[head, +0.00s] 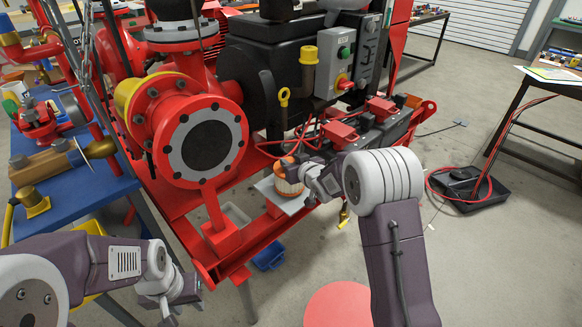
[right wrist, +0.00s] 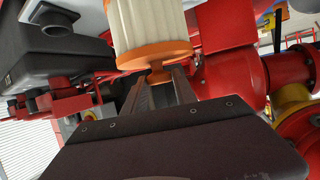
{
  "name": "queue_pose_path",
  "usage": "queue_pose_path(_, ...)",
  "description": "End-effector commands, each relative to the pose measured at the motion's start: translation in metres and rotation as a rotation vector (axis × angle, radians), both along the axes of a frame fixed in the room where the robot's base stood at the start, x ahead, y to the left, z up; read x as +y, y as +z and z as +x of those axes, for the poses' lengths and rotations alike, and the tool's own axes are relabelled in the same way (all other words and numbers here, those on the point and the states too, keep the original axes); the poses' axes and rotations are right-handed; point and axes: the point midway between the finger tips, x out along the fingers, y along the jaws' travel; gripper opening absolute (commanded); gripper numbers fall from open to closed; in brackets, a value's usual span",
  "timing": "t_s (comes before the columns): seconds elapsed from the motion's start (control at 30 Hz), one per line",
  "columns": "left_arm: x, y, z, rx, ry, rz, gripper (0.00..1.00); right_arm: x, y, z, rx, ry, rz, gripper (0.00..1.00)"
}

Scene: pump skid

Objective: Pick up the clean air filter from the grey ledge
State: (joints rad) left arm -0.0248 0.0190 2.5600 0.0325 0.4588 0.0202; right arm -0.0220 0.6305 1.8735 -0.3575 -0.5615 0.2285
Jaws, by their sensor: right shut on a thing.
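The clean air filter (head: 288,187) has a pale pleated body and orange ends. It is at the small grey ledge (head: 272,194) on the red skid; whether it touches the ledge or is just above it I cannot tell. My right gripper (head: 309,174) is shut on the filter's orange knob. In the right wrist view the filter (right wrist: 152,25) is beyond the fingertips (right wrist: 159,78), with the knob between them. My left gripper (head: 168,302) is low at the left, away from the filter; its finger opening is not clear.
The red pump flange (head: 205,145) stands left of the filter. Red hoses and a black box with red caps (head: 340,134) are close behind and right of my right gripper. A blue bench (head: 85,190) with parts is at the left.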

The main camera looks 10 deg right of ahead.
Motion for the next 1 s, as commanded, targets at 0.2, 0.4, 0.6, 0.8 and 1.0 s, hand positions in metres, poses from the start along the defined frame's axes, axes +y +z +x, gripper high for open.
queue_pose_path(0.2,0.0,0.022,0.0,0.0,0.0,0.0,0.36,-0.011,0.041,0.012,-0.004,-0.001,-0.002,0.0)
queue_pose_path(0.4,0.0,0.057,0.0,0.0,0.0,0.0,0.36,-0.046,0.075,0.048,-0.004,-0.002,-0.002,0.0)
queue_pose_path(0.6,0.0,0.086,0.0,0.0,0.0,0.0,0.36,-0.072,0.094,0.075,-0.002,0.0,-0.002,0.0)
queue_pose_path(0.8,0.0,0.092,0.0,0.0,0.0,0.0,0.36,-0.08,0.096,0.085,-0.001,0.0,-0.001,0.0)
queue_pose_path(1.0,0.0,0.091,0.0,0.0,0.0,0.0,0.36,-0.081,0.095,0.085,-0.001,0.0,-0.001,0.0)
